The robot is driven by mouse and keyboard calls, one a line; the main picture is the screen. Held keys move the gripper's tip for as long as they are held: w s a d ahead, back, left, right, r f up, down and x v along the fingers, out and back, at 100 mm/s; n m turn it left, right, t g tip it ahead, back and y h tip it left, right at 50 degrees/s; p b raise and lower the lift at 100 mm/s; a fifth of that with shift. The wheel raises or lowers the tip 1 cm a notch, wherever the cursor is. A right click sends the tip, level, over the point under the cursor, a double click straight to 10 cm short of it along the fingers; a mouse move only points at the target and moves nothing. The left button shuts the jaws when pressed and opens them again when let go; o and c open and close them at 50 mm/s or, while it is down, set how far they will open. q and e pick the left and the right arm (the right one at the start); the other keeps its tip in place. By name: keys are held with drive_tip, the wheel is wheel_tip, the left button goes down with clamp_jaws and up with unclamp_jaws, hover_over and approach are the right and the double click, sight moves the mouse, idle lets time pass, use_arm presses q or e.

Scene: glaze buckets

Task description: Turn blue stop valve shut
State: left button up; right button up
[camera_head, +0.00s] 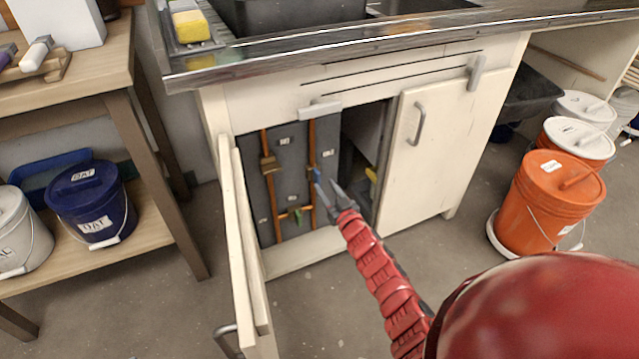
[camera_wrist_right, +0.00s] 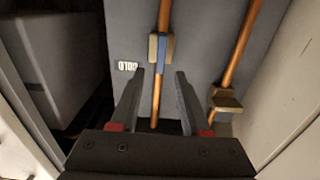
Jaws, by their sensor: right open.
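The blue stop valve (camera_head: 316,172) sits on the right copper pipe inside the open sink cabinet. In the right wrist view the blue handle (camera_wrist_right: 161,52) shows between brass-coloured sides and looks in line with its pipe. My right gripper (camera_head: 326,184) reaches into the cabinet opening, close to the valve. In the wrist view its two fingers (camera_wrist_right: 158,76) are spread and empty, pointing toward the valve, with the pipe between them in the picture. Contact with the handle is not visible. My left gripper is not in view.
A second copper pipe carries a brass-coloured fitting (camera_wrist_right: 226,100). A green valve (camera_head: 297,216) sits lower on the pipes. The left cabinet door (camera_head: 240,245) stands open; the right door (camera_head: 425,150) is shut.

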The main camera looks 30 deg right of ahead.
sight(319, 178)
drive_tip(key=shift+w+d+b, duration=0.1)
drive_tip(key=shift+w+b, duration=0.7)
drive_tip(key=shift+w, duration=1.7)
clamp_jaws()
